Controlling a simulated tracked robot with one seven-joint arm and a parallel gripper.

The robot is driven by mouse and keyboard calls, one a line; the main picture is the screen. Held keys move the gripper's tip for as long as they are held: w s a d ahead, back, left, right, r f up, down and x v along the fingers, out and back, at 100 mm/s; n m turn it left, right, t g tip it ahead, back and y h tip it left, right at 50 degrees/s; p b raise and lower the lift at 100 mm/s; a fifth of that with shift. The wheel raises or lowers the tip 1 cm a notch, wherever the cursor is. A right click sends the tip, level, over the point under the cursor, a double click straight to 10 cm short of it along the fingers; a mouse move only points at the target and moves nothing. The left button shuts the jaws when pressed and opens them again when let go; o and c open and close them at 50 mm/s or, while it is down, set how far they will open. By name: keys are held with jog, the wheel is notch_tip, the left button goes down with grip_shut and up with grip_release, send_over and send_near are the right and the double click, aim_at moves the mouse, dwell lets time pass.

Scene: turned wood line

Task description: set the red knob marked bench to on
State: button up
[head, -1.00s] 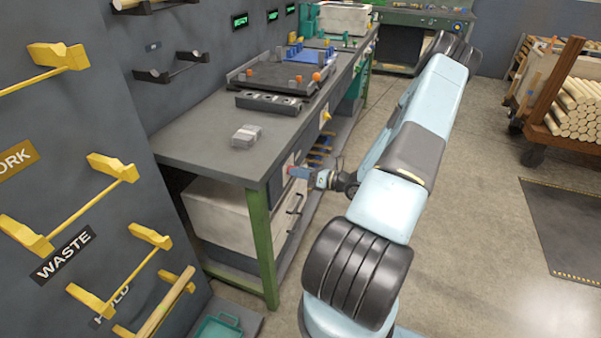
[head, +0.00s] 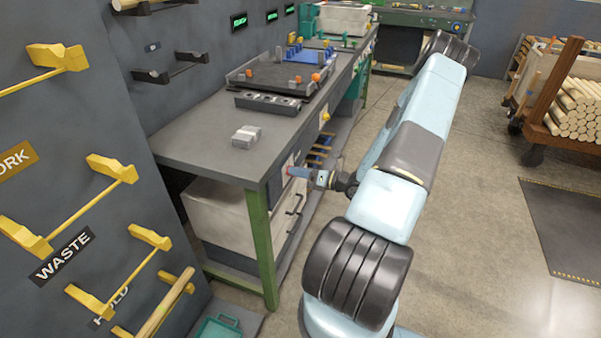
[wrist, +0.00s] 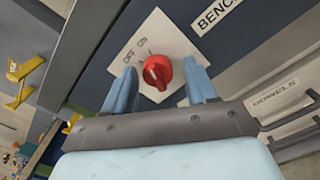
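The red knob (wrist: 157,71) is on a white plate (wrist: 138,44) with OFF and ON marks, beside a BENCH label (wrist: 217,14) in the wrist view. Its pale pointer line lies along the knob's face; I cannot tell for sure which mark it points to. My gripper (wrist: 162,82) is open, with one blue finger on each side of the knob and gaps between. In the head view my gripper (head: 297,172) is at the front of the bench (head: 190,140), and the knob is hard to make out there.
A drawer marked DOWELS (wrist: 283,98) is beside the knob panel in the wrist view. Wall racks with yellow pegs (head: 110,168) are at the left. A cart of dowels (head: 575,105) stands at the right. The floor right of my arm is mostly clear.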

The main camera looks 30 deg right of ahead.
jog(key=shift+o, duration=0.4)
jog(key=shift+s, duration=0.1)
jog(key=v, duration=1.3)
jog(key=shift+s+d, duration=0.2)
jog(key=a+r+n+g+h, duration=0.2)
jog(key=a+r+n+g, duration=1.2)
jog(key=a+r+n, duration=0.6)
jog(key=s+a+r+n+t+h, duration=0.2)
jog(key=s+a+r+n+h, duration=0.1)
jog(key=s+r+n, duration=0.4)
jog(key=s+a+r+n+t+h, duration=0.3)
jog(key=s+r+n+h, duration=0.3)
jog(key=r, duration=0.7)
jog(key=s+a+n, duration=0.1)
jog(key=n, duration=0.1)
jog(key=shift+s+r+n, duration=0.2)
jog(key=shift+s+n, duration=0.1)
